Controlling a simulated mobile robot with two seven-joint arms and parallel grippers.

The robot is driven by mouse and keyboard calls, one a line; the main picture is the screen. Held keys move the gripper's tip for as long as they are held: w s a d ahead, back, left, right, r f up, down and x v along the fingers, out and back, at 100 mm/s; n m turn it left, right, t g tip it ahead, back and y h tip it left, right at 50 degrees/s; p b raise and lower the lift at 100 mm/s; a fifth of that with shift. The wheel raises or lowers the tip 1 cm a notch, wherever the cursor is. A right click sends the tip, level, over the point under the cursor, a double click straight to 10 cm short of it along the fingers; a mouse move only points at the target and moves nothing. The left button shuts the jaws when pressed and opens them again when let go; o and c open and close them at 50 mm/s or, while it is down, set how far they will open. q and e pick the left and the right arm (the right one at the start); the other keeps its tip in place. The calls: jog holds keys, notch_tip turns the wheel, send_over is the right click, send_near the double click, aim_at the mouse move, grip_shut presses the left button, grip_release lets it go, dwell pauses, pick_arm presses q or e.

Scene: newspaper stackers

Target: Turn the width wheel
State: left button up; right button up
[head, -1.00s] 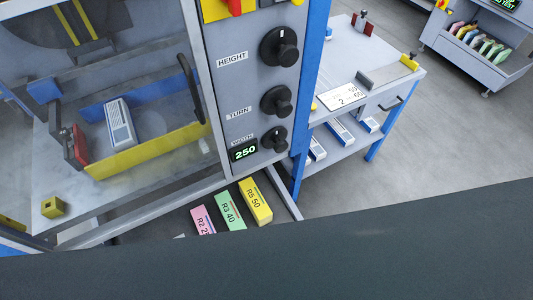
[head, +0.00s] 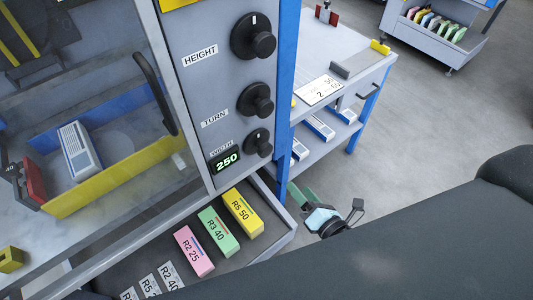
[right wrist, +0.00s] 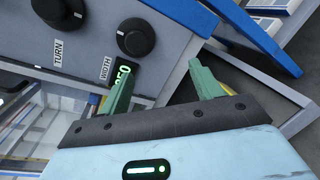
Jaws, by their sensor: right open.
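The width wheel (head: 258,142) is a black knob on the grey control panel, lowest of a column of three, beside a display (head: 226,160) reading 250. In the right wrist view the width wheel (right wrist: 135,38) lies beyond my fingertips, toward the upper left. My right gripper (head: 302,194) is light blue with green fingers, below and right of the wheel, apart from it. In the right wrist view the right gripper (right wrist: 160,75) is open with nothing between its fingers; its left finger partly covers the display. My left gripper is not in view.
The TURN knob (head: 255,101) and HEIGHT knob (head: 253,37) are above. A blue post (head: 285,90) borders the panel on the right. Below is a tray with pink (head: 194,251), green (head: 219,232) and yellow (head: 243,212) blocks. A side table (head: 345,60) stands right.

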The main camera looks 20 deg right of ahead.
aim_at(267, 152)
jog(key=w+a+n+y, duration=0.1)
jog(key=w+n, duration=0.3)
jog(key=w+a+r+n+y, duration=0.1)
jog(key=w+a+n, duration=0.1)
jog(key=w+n, duration=0.1)
jog(key=w+a+r+n+t, duration=0.1)
jog(key=w+n, duration=0.3)
jog(key=shift+w+a+r+n+y, duration=0.15)
jog(key=shift+w+r+n+y, duration=0.15)
jog(key=shift+w+y, duration=0.1)
jog(key=shift+x, duration=0.8)
jog(key=shift+f, duration=0.15)
jog(key=c, duration=1)
